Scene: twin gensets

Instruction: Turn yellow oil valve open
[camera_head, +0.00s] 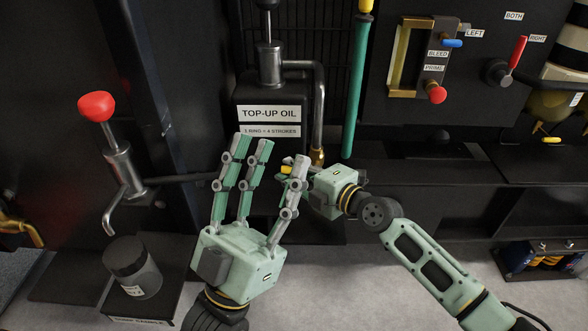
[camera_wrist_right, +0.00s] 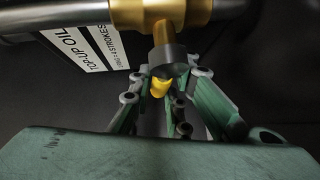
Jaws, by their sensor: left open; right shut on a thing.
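The yellow oil valve shows as a small yellow piece (camera_head: 286,170) below the TOP-UP OIL box in the head view. In the right wrist view its yellow tip (camera_wrist_right: 159,87) sits below a brass fitting and dark collar (camera_wrist_right: 167,62). My right gripper (camera_head: 298,174) comes in from the right and is shut on the yellow handle, with fingers on both sides of it. My left gripper (camera_head: 268,152) is open and empty, fingers pointing up in front of the TOP-UP OIL box. It partly hides the right fingertips. The valve's turn angle cannot be told.
The TOP-UP OIL box (camera_head: 270,115) has a hand pump and a bent metal pipe (camera_head: 319,95). A red-knobbed pump (camera_head: 97,107) and dark sample jar (camera_head: 133,268) stand left. A green tube (camera_head: 356,85) and valve panel (camera_head: 440,60) are right. Floor shows at the lower right.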

